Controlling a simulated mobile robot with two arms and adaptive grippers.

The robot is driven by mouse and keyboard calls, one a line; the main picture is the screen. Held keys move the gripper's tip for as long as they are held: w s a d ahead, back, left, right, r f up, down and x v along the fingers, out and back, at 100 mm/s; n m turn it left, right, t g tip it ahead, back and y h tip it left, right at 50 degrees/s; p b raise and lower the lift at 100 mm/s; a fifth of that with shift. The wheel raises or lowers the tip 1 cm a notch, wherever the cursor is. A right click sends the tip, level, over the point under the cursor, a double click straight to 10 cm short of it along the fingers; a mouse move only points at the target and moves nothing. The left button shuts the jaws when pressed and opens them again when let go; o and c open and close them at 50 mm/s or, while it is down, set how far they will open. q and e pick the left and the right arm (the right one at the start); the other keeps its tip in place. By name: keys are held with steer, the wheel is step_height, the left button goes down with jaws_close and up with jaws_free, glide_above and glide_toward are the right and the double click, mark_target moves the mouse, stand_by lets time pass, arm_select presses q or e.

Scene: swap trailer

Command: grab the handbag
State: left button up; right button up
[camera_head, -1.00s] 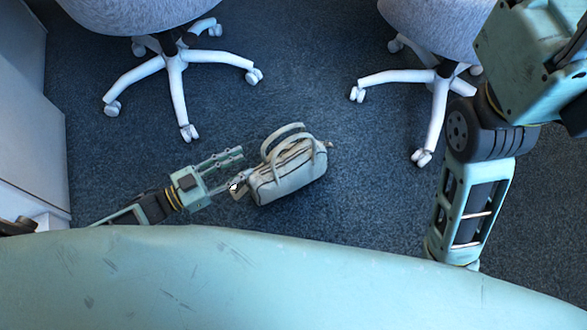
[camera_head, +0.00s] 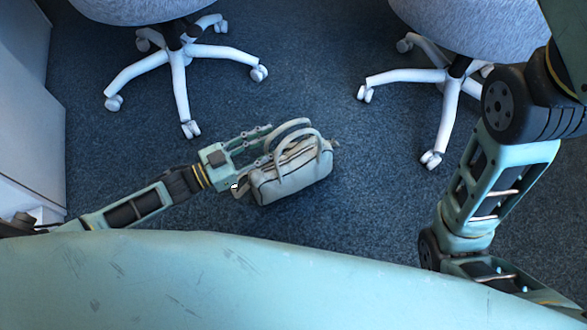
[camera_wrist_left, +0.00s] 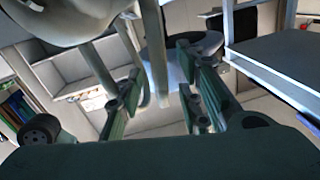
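The handbag (camera_head: 292,176) is pale grey-green with dark trim and stands on the blue carpet in the middle of the head view. Its two looped handles stand up. My left gripper (camera_head: 266,143) is open at the bag's upper left, with its fingertips reaching the handles. From above I cannot tell whether a handle lies between the fingers. In the left wrist view the two fingers (camera_wrist_left: 158,103) are spread apart. A pale rounded shape there, probably the handbag (camera_wrist_left: 72,18), fills the upper left, with pale strap-like bands between and beside the fingers. My right gripper is out of view.
Office chairs with white wheeled bases stand at the back left (camera_head: 178,62) and back right (camera_head: 452,80). A white cabinet (camera_head: 28,110) is along the left edge. Carpet (camera_head: 320,90) is clear between the chairs. My right arm is at the right.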

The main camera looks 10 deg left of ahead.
arm_select(q)
jaws_close()
stand_by(0.5)
steer(key=shift+w+r, duration=0.1)
steer(key=shift+r, duration=0.05)
